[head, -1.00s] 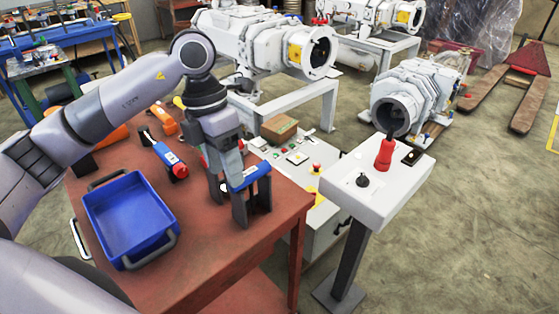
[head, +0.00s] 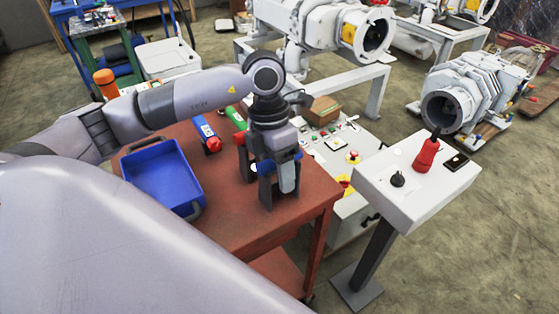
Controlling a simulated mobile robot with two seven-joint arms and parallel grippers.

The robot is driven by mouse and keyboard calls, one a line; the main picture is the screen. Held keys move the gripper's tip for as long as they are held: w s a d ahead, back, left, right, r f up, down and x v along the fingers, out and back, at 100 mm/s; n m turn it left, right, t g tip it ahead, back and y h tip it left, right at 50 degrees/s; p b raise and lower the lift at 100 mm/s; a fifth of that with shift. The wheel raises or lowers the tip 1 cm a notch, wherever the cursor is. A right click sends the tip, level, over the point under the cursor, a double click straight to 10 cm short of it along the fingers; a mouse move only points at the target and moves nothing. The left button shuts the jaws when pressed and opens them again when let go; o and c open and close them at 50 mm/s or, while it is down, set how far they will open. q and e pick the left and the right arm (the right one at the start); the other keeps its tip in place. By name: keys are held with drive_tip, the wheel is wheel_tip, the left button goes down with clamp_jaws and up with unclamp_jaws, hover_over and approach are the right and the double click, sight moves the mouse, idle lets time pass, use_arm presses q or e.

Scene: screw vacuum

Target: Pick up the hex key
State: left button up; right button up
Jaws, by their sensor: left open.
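My left gripper (head: 279,188) points down over the red-brown table (head: 240,225), near its right corner. It is open. A blue tool (head: 265,166) lies behind and between its fingers, partly hidden by them; I cannot tell whether it is the hex key or whether a finger touches it. No other hex key can be made out clearly. A blue tool with a red end (head: 206,134) and a green-and-red tool (head: 237,118) lie farther back on the table. My right gripper is not in view.
An empty-looking blue tray (head: 163,174) sits on the table left of my gripper. A white pedestal (head: 400,195) with a red piece (head: 426,155) stands to the right. A control cabinet with a cardboard box (head: 323,110) stands behind the table.

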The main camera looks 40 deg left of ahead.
use_arm(q)
clamp_jaws()
drive_tip(key=shift+r, duration=0.15)
wheel_tip(320, 180, up, 11)
drive_tip(key=shift+w+r, duration=0.1)
drive_tip(key=shift+r, duration=0.1)
wheel_tip(320, 180, up, 8)
drive_tip(key=p, duration=0.1)
drive_tip(key=shift+r, duration=0.2)
idle(0.4)
